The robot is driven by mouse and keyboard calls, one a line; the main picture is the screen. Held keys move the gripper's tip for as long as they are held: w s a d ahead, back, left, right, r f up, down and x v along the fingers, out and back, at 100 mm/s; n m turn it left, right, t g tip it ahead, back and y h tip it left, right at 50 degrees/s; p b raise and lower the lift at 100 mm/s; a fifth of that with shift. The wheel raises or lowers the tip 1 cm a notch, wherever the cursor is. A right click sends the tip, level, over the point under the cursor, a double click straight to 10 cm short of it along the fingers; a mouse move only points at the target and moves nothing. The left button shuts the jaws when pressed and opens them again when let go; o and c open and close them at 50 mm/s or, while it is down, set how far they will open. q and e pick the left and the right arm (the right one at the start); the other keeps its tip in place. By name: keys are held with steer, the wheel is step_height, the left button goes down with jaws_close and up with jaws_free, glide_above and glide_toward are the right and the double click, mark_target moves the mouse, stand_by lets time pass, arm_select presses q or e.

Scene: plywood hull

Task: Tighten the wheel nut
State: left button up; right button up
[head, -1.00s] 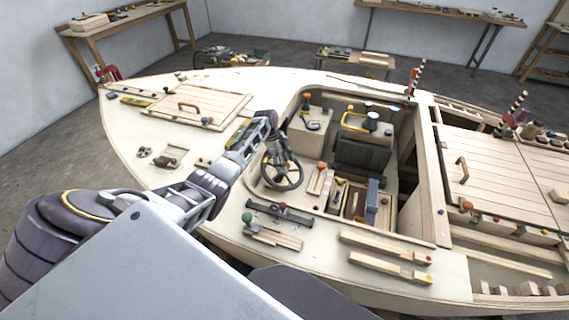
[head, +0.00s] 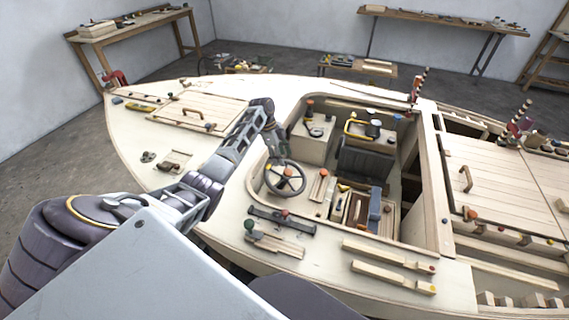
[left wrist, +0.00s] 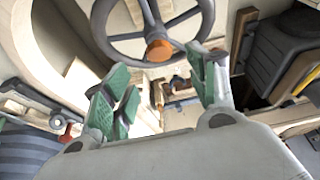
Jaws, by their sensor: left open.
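The steering wheel (head: 301,185) is dark with spokes and stands at the front side of the cockpit. The orange wheel nut (head: 288,172) sits at its hub. In the left wrist view the nut (left wrist: 159,50) shows at the hub of the wheel (left wrist: 98,22), beyond my fingertips. My left gripper (head: 279,158) is just above and behind the wheel in the head view. Its green-padded fingers (left wrist: 165,85) are spread apart with nothing between them, clear of the nut. How far the nut is screwed in cannot be told. My right gripper is not in view.
The cockpit holds a dark seat (head: 362,163), a yellow-handled box (head: 353,128) and a tool crate (head: 345,207). A dark bar (head: 281,222) and wooden strips (head: 388,256) lie on the near side deck. The foredeck hatch (head: 203,112) is shut.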

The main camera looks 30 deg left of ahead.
arm_select(q)
steer(key=shift+v, duration=2.1)
steer(key=shift+r, duration=0.15)
step_height(320, 180, up, 9)
steer(key=p, duration=0.9)
steer(key=shift+r+p, duration=0.35)
steer(key=shift+p, duration=0.2)
